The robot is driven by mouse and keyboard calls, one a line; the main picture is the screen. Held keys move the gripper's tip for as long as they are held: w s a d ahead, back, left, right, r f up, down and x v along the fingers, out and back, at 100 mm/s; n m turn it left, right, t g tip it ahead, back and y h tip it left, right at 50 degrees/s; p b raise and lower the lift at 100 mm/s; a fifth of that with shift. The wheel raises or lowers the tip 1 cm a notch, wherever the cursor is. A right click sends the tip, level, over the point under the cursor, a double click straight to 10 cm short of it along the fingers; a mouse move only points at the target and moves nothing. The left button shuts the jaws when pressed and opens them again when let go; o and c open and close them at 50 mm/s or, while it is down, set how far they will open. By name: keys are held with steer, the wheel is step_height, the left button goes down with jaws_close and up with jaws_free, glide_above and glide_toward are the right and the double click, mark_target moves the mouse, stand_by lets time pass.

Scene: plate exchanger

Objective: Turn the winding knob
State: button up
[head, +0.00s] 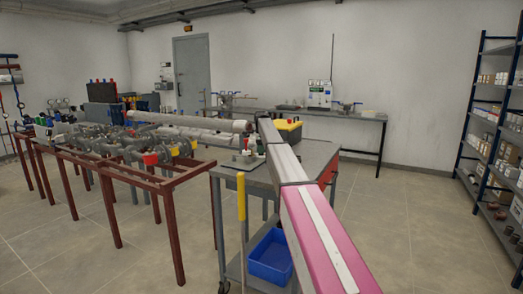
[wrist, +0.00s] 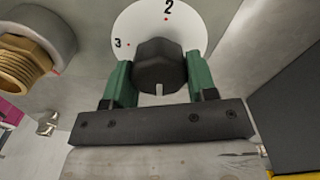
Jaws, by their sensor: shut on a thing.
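The winding knob (wrist: 160,66) is black and faceted, with a pale pointer mark at its lower edge in the wrist view. It sits in front of a round white dial (wrist: 196,28) marked 2 and 3 with red dots. My gripper (wrist: 160,78) has green fingers, one on each side of the knob, and is shut on it. The pointer faces down in the picture, away from the 2 and 3. The dial's lower part is hidden by the gripper. In the head view my arm reaches toward the cart, and the knob and gripper cannot be made out.
A brass threaded fitting (wrist: 22,65) is close at left of the dial in the wrist view. The grey cart (head: 312,158) carries a blue bin (head: 270,262) on its lower shelf. Red-framed pipe stands are at left, shelves (head: 492,140) at right. Floor at right is clear.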

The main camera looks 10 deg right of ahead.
steer(key=n, duration=0.4)
steer(key=shift+w+n, duration=0.1)
steer(key=shift+n, duration=0.2)
steer(key=n, duration=0.9)
steer(key=shift+w+a, duration=0.1)
steer(key=n, duration=0.3)
steer(key=shift+n, duration=0.3)
steer(key=n, duration=0.4)
steer(key=shift+a+n, duration=0.1)
steer(key=shift+n, duration=0.2)
steer(key=n, duration=0.3)
steer(key=shift+n, duration=0.3)
steer(key=n, duration=0.4)
steer(key=shift+a+n, duration=0.1)
steer(key=shift+n, duration=2)
